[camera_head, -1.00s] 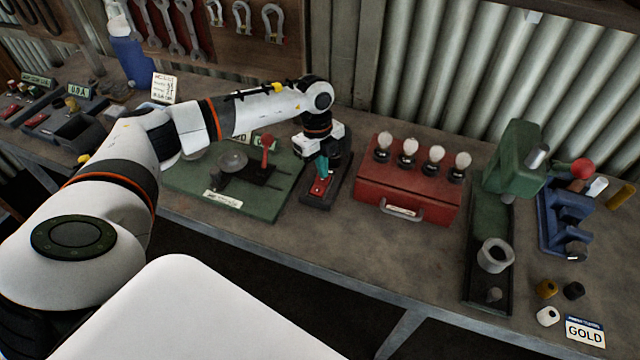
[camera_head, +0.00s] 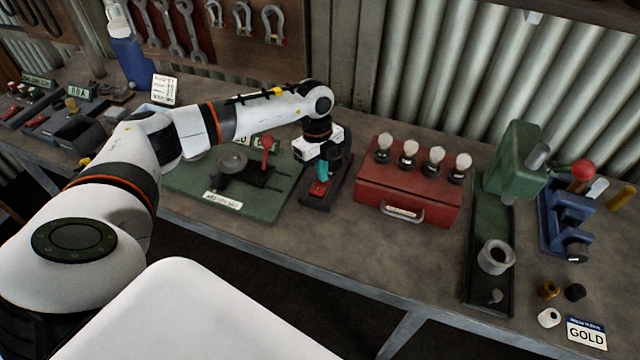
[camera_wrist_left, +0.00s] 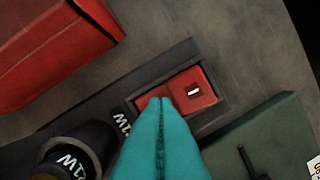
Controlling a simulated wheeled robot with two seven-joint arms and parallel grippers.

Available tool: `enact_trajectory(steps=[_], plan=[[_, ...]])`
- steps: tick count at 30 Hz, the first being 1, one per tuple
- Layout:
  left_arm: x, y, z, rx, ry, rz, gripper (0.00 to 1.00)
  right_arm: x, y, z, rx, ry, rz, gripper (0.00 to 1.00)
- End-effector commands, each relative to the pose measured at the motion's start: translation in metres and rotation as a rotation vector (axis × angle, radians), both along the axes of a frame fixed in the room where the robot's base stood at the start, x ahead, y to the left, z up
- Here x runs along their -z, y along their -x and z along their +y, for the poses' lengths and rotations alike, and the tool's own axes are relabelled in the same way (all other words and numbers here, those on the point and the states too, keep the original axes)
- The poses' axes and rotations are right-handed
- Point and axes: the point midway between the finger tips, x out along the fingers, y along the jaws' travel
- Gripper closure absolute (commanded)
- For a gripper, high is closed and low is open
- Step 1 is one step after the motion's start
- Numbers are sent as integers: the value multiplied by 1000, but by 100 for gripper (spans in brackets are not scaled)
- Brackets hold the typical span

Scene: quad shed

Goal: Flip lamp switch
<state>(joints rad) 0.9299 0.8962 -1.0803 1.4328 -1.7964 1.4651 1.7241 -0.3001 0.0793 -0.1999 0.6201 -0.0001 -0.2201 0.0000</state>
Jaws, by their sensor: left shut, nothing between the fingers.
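The lamp switch is a red rocker (camera_wrist_left: 192,92) with a white line mark, set in a dark base (camera_head: 318,202) on the bench. In the left wrist view, the teal fingertips of my left gripper (camera_wrist_left: 160,104) are together and overlap the near edge of the rocker. I cannot tell if they touch it. In the head view my left gripper (camera_head: 321,178) points down over the red rocker (camera_head: 319,188) and hides part of it. A dark round part marked "1W" (camera_wrist_left: 85,150) sits on the same base. My right gripper is not in view.
A red box with several bulbs on top (camera_head: 385,197) stands just right of the switch base. A green board with a red-handled lever (camera_head: 215,190) lies just left. A green press (camera_head: 510,160) and blue fixture (camera_head: 560,225) stand farther right. Bare bench lies in front.

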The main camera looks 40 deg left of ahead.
Motion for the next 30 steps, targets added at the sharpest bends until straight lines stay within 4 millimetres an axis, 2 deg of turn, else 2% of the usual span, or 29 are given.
enact_trajectory(steps=[3, 21, 30], plan=[[-14, -1, 0, 0, 1, -2, 100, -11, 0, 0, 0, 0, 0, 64], [-63, -1, 0, -1, 0, -4, 100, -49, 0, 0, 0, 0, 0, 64], [-67, -1, 0, -1, 1, -4, 100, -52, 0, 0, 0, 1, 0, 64]])
